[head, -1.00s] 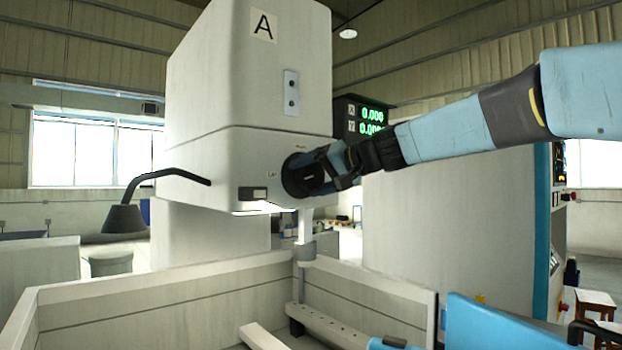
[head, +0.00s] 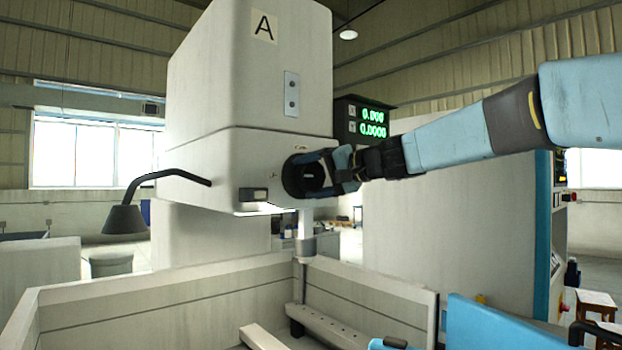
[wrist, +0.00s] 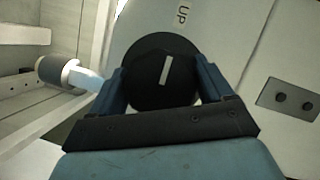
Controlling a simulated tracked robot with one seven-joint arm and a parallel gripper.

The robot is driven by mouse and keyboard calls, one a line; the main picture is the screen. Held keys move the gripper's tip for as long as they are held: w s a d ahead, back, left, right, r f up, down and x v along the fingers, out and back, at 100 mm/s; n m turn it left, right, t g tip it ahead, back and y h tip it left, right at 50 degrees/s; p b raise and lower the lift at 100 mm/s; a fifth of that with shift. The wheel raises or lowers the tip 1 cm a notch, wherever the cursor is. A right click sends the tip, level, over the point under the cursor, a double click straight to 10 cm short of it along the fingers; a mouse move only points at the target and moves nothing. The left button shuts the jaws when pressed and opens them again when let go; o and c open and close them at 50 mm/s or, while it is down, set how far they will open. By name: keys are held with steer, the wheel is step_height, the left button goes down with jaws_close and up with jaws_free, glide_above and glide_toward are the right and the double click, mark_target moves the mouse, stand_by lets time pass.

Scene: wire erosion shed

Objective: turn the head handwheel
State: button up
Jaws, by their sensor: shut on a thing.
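The head handwheel (head: 302,177) is a round black knob on the lower front of the pale machine head (head: 245,155). In the wrist view the handwheel (wrist: 150,62) faces me, with a white bar mark tilted a little off upright. My gripper (head: 324,171) is at the handwheel and partly covers its right side. In the wrist view my gripper (wrist: 162,82) has one blue finger on each side of the handwheel, shut on it. The fingertips' far ends are partly hidden.
A display (head: 364,122) with green digits stands behind my wrist. A black bent-neck lamp (head: 124,218) sticks out at left. The pale tank wall (head: 180,290) runs below the head, with a drilled rail (head: 335,330) inside. A pale cabinet (head: 450,230) stands at right.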

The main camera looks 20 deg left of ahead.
steer(key=shift+f, duration=0.15)
steer(key=o, duration=0.9)
steer(key=shift+o, duration=0.2)
steer(key=shift+d, duration=0.1)
steer(key=v, duration=1.3)
steer(key=shift+d, duration=0.35)
